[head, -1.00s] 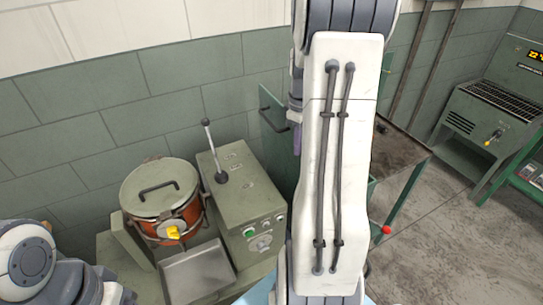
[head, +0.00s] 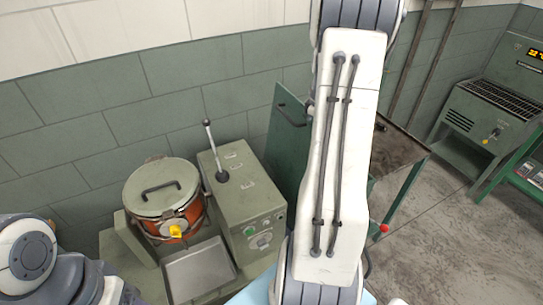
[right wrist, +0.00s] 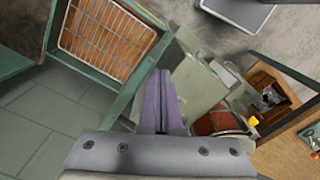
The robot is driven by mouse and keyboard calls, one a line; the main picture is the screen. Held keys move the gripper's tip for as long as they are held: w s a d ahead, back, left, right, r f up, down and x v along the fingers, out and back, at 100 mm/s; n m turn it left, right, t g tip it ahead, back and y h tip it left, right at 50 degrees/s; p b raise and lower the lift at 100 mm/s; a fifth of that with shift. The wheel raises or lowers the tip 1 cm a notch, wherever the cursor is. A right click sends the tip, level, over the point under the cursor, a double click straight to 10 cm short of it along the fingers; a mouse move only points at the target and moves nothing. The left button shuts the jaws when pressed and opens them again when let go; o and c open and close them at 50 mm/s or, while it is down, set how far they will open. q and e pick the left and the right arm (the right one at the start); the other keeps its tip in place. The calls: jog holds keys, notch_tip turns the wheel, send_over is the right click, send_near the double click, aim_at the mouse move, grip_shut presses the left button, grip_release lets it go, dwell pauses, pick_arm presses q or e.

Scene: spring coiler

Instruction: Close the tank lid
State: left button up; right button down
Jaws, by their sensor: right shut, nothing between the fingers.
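The tank lid (head: 290,135) is a green panel with a dark bar handle, standing raised and steeply tilted behind the grey-green machine. My right forearm hides its right part and much of the tank. In the right wrist view, an open green-walled box (right wrist: 143,75) with a wire rack over a brown inside appears to be the tank. My right gripper (right wrist: 162,82) has purple fingers, shut and empty, beside this box's green edge; I cannot tell whether they touch the lid. In the head view they are hidden behind my arm. My left gripper is out of view.
An orange pot (head: 172,205) with its own lid stands left of the machine (head: 240,190), whose upright lever is near the tank lid. A grey tray (head: 200,270) lies in front. A green heater unit (head: 495,110) stands at the right. Floor is bare between.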

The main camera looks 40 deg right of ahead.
jog(key=s+d+f+p, duration=0.1)
jog(key=d, duration=0.5)
jog(key=shift+s+f, duration=0.15)
jog(key=shift+s, duration=0.05)
dwell(0.4)
jog(key=s+d+f+p, duration=0.1)
jog(key=d+f, duration=0.1)
jog(key=d, duration=0.3)
jog(key=shift+s+d+f, duration=0.15)
jog(key=shift+d+f, duration=0.05)
jog(key=shift+d, duration=0.05)
dwell(0.4)
jog(key=s+d+f, duration=0.1)
jog(key=d+f, duration=0.2)
jog(key=d, duration=0.2)
jog(key=shift+f, duration=0.3)
